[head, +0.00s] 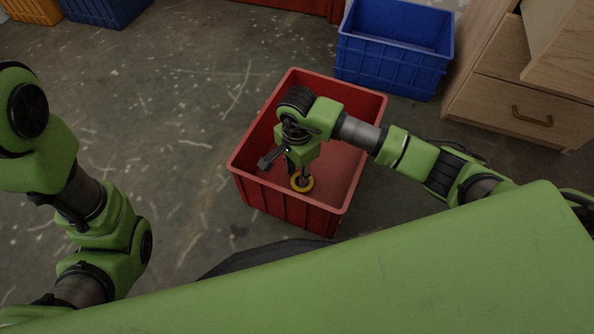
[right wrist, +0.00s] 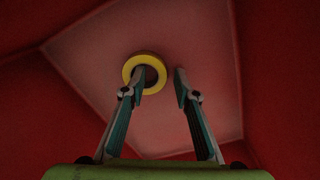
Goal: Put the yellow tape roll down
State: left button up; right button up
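The yellow tape roll (head: 296,187) is inside the red crate (head: 285,212), below my right gripper (head: 301,176). In the right wrist view, the tape roll (right wrist: 127,69) shows as a yellow ring with a dark hole. The left finger of my right gripper (right wrist: 159,82) overlaps the ring's hole. The right finger stands apart from the ring's right edge, with a small gap. The gripper is open. I cannot tell whether the left finger touches the roll. My left arm shows at the left of the head view, but its gripper is out of view.
A blue crate (head: 385,72) stands behind the red one. A wooden drawer cabinet (head: 500,100) is at the upper right. Another blue crate (head: 105,12) and an orange crate (head: 32,11) are at the upper left. The floor left of the red crate is clear.

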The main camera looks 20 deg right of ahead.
aim_at(297, 175)
notch_tip(297, 175, up, 12)
jog(key=p, duration=0.6)
jog(key=shift+f, duration=0.2)
